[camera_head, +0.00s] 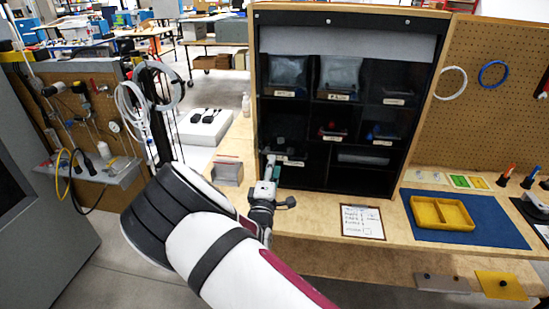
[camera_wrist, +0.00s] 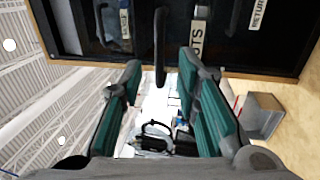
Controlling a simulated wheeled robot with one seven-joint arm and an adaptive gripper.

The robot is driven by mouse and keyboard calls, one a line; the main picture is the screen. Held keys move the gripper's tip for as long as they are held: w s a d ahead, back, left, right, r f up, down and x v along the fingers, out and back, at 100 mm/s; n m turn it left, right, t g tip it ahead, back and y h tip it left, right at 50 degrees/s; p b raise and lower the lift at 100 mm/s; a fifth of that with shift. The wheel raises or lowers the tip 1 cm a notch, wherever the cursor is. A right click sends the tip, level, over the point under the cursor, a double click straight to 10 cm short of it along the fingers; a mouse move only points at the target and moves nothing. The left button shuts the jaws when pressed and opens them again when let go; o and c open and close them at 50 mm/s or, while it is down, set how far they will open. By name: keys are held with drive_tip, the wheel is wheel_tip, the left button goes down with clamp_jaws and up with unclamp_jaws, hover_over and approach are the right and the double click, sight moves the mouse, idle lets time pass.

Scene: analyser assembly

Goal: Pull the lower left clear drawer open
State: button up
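The lower left clear drawer (camera_head: 284,142) is in the black cabinet, in the left column, with a white label (camera_head: 293,163) on its front. My gripper (camera_head: 269,165) is at the left part of this drawer's front and partly hides it. In the wrist view, my gripper (camera_wrist: 160,68) has its two green-padded fingers apart. A dark bar-like handle (camera_wrist: 160,45) shows in line with the gap between the fingertips. Neither finger clearly presses on it. A label ending in "TS" (camera_wrist: 197,40) is beside the right fingertip. How far the drawer stands out is hard to tell.
The cabinet (camera_head: 348,22) holds other bins and labels above and to the right. A small grey box (camera_head: 228,170) stands left of my gripper. A paper card (camera_head: 362,221), a blue mat (camera_head: 480,238) and a yellow tray (camera_head: 424,214) lie on the bench to the right.

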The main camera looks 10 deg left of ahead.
drive_tip(key=s, duration=0.2)
drive_tip(key=s+f, duration=0.1)
drive_tip(key=s, duration=0.2)
drive_tip(key=shift+s, duration=0.35)
drive_tip(key=w+d+r+m+g, duration=0.4)
drive_tip(key=d+r+m+g, duration=0.15)
drive_tip(key=d+m, duration=0.2)
drive_tip(key=s+d+r+m+g+y, duration=0.3)
drive_tip(key=s+d+r+m+g, duration=0.3)
drive_tip(key=r, duration=0.5)
drive_tip(key=s+d+r+m+g, duration=0.1)
drive_tip(key=s+d, duration=0.4)
drive_tip(key=s, duration=0.5)
drive_tip(key=s+d+r+m+g+h+b, duration=0.1)
drive_tip(key=s+d+r, duration=0.2)
drive_tip(key=s, duration=0.7)
drive_tip(key=s+d+r+m+g+h, duration=0.1)
drive_tip(key=s+d+r+m, duration=0.1)
drive_tip(key=s+d, duration=0.5)
drive_tip(key=s, duration=0.3)
drive_tip(key=shift+r, duration=0.35)
